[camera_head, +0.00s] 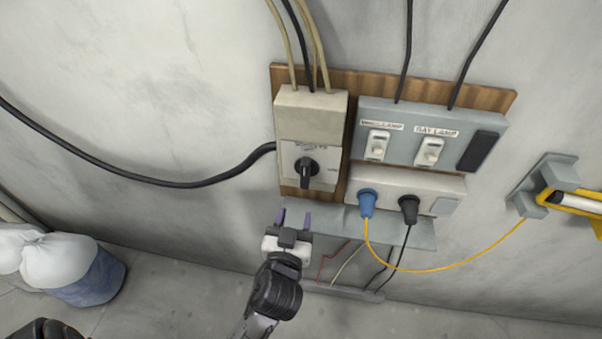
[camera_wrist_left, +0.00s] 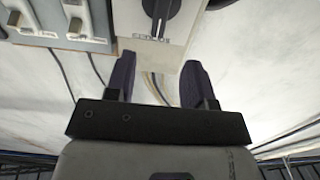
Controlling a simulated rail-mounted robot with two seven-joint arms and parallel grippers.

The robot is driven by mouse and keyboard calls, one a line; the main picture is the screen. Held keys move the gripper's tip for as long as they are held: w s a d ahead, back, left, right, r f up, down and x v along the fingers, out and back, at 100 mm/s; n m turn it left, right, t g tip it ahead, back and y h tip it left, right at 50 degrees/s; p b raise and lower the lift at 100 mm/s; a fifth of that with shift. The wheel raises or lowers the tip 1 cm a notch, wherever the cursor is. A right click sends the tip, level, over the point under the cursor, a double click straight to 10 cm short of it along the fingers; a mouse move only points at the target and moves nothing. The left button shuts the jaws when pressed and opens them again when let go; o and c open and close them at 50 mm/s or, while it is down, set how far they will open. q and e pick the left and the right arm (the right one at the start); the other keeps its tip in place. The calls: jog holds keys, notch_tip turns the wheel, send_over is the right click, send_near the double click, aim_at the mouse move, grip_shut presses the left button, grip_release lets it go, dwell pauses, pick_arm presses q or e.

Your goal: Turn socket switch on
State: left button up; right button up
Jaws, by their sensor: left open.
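A grey box with a white front panel (camera_head: 291,155) is on a wooden board on the wall. It carries a black rotary knob (camera_head: 306,171) whose grip stands roughly upright in the picture; its label is too small to read surely. My left gripper (camera_head: 294,218) is open and empty, just below the box, fingers pointing up toward it and apart from the knob. In the left wrist view the knob (camera_wrist_left: 160,8) is at the top edge, partly cut off, ahead of the open left gripper (camera_wrist_left: 157,75). My right gripper does not show.
Right of the box are a lamp switch panel (camera_head: 400,153) with two toggles and a socket strip (camera_head: 385,184) with a blue plug (camera_head: 367,203) and a black plug (camera_head: 408,208). A yellow cable (camera_head: 440,270) hangs below. A grey ledge (camera_head: 335,216) runs under them.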

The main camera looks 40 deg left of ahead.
aim_at(304, 176)
pick_arm(q)
jog(key=p+x, duration=0.3)
jog(key=x, duration=0.9)
jog(key=shift+r, duration=0.15)
jog(key=shift+w+a, duration=0.4)
jog(key=shift+w, duration=0.1)
jog(key=shift+c, duration=0.3)
grip_shut()
